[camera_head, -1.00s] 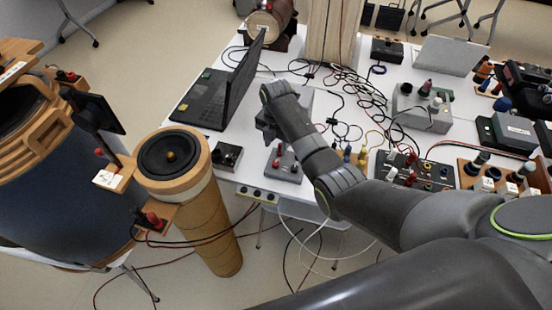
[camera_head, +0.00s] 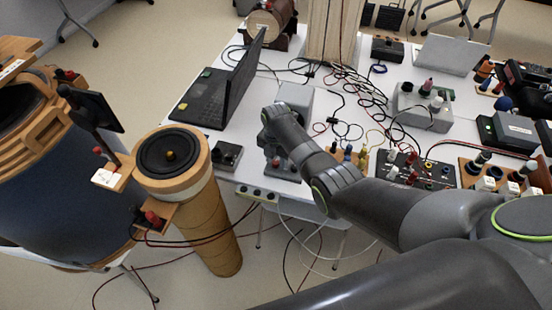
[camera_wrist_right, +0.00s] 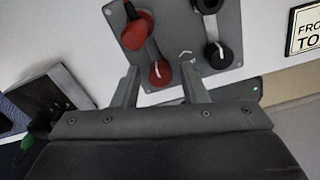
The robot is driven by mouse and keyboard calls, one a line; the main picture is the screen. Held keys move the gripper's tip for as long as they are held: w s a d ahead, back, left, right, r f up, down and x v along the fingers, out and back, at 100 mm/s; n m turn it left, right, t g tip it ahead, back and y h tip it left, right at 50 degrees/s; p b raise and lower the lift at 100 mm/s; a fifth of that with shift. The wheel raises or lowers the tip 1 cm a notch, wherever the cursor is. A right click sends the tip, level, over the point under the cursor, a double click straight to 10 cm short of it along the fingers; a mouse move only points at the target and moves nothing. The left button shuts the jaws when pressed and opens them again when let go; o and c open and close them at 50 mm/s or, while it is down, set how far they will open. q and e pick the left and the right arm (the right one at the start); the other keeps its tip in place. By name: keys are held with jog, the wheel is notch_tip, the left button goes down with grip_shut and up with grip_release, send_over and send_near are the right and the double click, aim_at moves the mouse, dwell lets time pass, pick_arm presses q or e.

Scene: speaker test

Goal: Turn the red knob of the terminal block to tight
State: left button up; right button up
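The terminal block is a grey plate (camera_wrist_right: 184,30) in the right wrist view, partly hidden by my arm in the head view (camera_head: 291,174). Its red knob (camera_wrist_right: 160,74) has a white mark and sits near the plate's lower edge. A black knob (camera_wrist_right: 218,56) with a white mark is to its right. My right gripper (camera_wrist_right: 160,68) is open, one finger on each side of the red knob; gaps show beside the knob. Whether the fingers reach its full depth I cannot tell. In the head view my right gripper (camera_head: 273,150) is over the block. My left gripper is not in view.
A red post (camera_wrist_right: 138,31) and a black post (camera_wrist_right: 207,5) stand farther up the plate. On the white table are a laptop (camera_head: 205,102), a small black box (camera_head: 227,155), a black terminal panel (camera_head: 407,172) and tangled cables. A speaker tube (camera_head: 205,225) stands at the front left.

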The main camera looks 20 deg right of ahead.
grip_shut()
